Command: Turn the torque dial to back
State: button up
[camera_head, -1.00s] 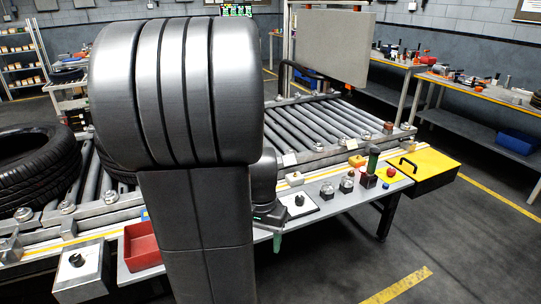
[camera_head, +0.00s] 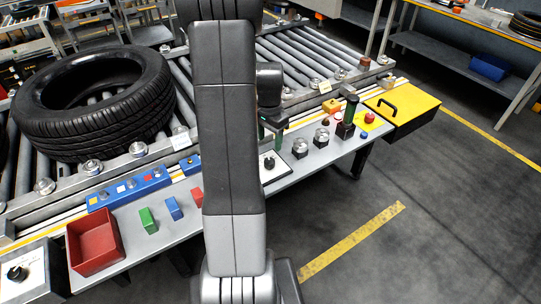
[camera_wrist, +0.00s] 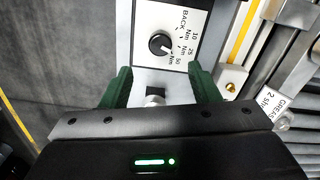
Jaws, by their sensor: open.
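The torque dial (camera_wrist: 160,43) is a round black knob on a white plate (camera_wrist: 150,16) in the wrist view. The plate is printed with BACK and 10, 25 and 50 Nm marks along the knob's right side. A small light mark on the knob appears to face the lower right, towards the Nm marks; the exact setting is hard to read. In the head view the dial (camera_head: 269,163) sits on the grey bench. My gripper (camera_wrist: 159,69) is open, its green fingers apart on either side below the knob, not touching it. It also shows in the head view (camera_head: 273,133), partly hidden by my arm.
Gauges (camera_head: 300,147), a dark green-topped post (camera_head: 347,118) and a yellow case (camera_head: 403,108) stand right of the dial. A red bin (camera_head: 91,243) and another knob (camera_head: 16,273) are at left. A tyre (camera_head: 95,105) lies on the rollers behind.

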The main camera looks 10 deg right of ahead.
aim_at(270, 161)
notch_tip(270, 161, down, 9)
jog(key=shift+r+p, duration=0.1)
jog(key=shift+p, duration=0.35)
jog(key=c, duration=1)
